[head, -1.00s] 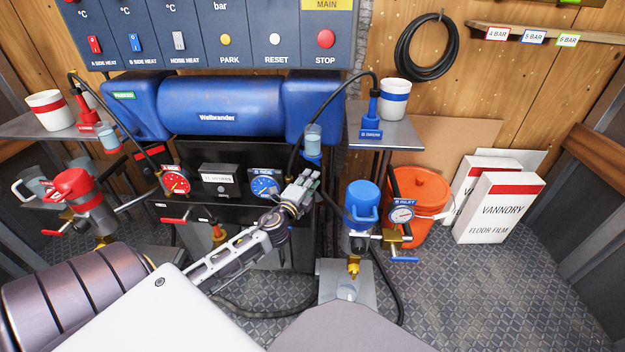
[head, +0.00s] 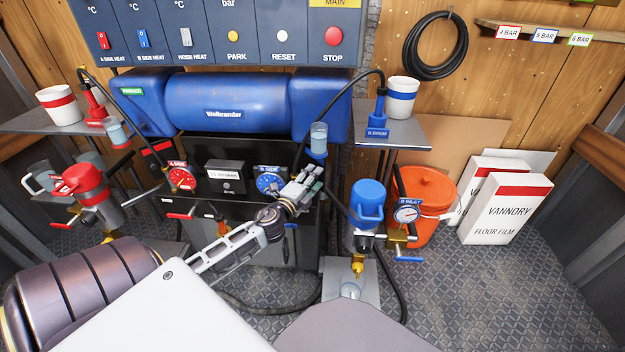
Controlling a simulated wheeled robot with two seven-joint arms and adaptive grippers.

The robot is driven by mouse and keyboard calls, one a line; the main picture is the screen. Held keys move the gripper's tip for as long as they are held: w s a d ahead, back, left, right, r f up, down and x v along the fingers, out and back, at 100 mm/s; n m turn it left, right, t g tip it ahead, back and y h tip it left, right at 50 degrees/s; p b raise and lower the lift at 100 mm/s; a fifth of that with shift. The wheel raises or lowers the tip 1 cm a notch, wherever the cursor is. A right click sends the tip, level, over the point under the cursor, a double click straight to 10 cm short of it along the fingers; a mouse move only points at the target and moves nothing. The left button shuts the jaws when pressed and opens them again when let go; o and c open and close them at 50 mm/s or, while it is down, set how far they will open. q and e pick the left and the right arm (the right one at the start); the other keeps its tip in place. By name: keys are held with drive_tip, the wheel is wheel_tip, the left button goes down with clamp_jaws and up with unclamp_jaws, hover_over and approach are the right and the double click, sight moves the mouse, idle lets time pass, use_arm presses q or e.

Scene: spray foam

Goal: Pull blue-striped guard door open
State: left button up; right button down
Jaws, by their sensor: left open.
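My left gripper (head: 305,182) reaches in from the lower left, at the right end of the machine's black front. Its jaws are open and seem empty. It is just right of the blue B-side gauge (head: 270,181) and below a small clear cup (head: 318,138). I cannot make out a blue-striped guard door; the gripper and wrist cover part of the front there. Whether the fingers touch anything cannot be told. My right gripper is not in view.
The blue pump housing (head: 225,108) spans above the gripper. A black hose (head: 318,104) arches close to it on the right. A blue-topped canister (head: 367,205) and the B inlet gauge (head: 407,213) stand to the right. An orange bucket (head: 432,188) is beyond.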

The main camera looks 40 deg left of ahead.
use_arm(q)
drive_tip(key=shift+s, duration=0.15)
drive_tip(key=s+d, duration=0.1)
drive_tip(key=s, duration=1)
drive_tip(key=shift+s+d, duration=0.15)
drive_tip(key=shift+s, duration=0.15)
idle(0.5)
drive_tip(key=shift+n+y, duration=0.4)
idle(0.4)
